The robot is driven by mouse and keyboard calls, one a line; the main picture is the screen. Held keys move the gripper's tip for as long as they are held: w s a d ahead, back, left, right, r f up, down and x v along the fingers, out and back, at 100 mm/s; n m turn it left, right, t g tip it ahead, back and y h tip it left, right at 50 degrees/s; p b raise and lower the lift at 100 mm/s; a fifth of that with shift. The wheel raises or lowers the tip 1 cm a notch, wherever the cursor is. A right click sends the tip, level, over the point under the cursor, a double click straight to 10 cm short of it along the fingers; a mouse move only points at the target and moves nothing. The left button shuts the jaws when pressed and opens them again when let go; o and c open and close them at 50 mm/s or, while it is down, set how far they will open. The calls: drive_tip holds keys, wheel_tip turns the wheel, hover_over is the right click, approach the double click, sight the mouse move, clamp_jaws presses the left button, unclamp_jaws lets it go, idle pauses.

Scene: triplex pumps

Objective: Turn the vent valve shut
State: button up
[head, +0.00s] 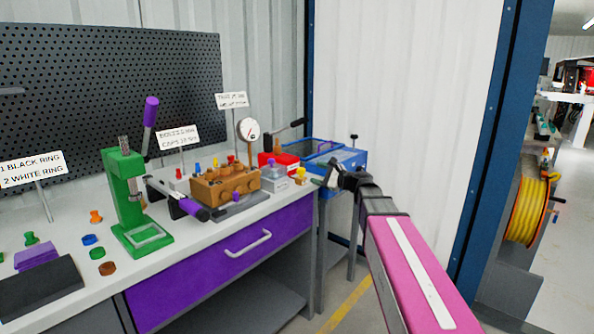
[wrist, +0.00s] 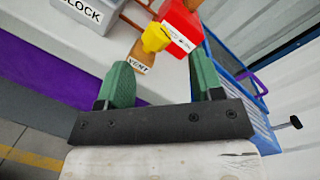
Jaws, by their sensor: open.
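The vent valve shows in the wrist view as a yellow handle (wrist: 155,37) on an orange-brown fitting, with a VENT label (wrist: 138,65) below it. My gripper (wrist: 160,62) is open, with its green fingers on either side of the label. The yellow handle lies just beyond the fingertips, roughly between them. I see no clear contact. In the head view my gripper (head: 328,179) is at the right end of the bench, beside the small yellow valve handle (head: 300,171). The handle is too small there to tell its exact angle.
A red box (wrist: 182,22) stands right behind the handle. A grey block (wrist: 84,10) labelled BLOCK is to its left. A blue tank (head: 345,157) stands at the bench's right end. A wooden pump block (head: 222,188) and a green press (head: 127,190) stand further left.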

sight(297, 177)
drive_tip(key=w+a+m, duration=0.1)
drive_tip(key=a+m, duration=0.1)
drive_tip(key=a, duration=0.1)
drive_tip(key=w+a+m+g, duration=0.1)
drive_tip(key=w+a+m, duration=0.1)
drive_tip(key=m, duration=0.1)
drive_tip(key=w+a+m+g+y, duration=0.1)
drive_tip(key=w+a+m, duration=0.1)
drive_tip(key=a, duration=0.1)
drive_tip(key=shift+a+m, duration=0.3)
drive_tip(key=shift+m, duration=0.1)
idle(0.4)
drive_tip(key=shift+s, duration=0.1)
drive_tip(key=c, duration=0.9)
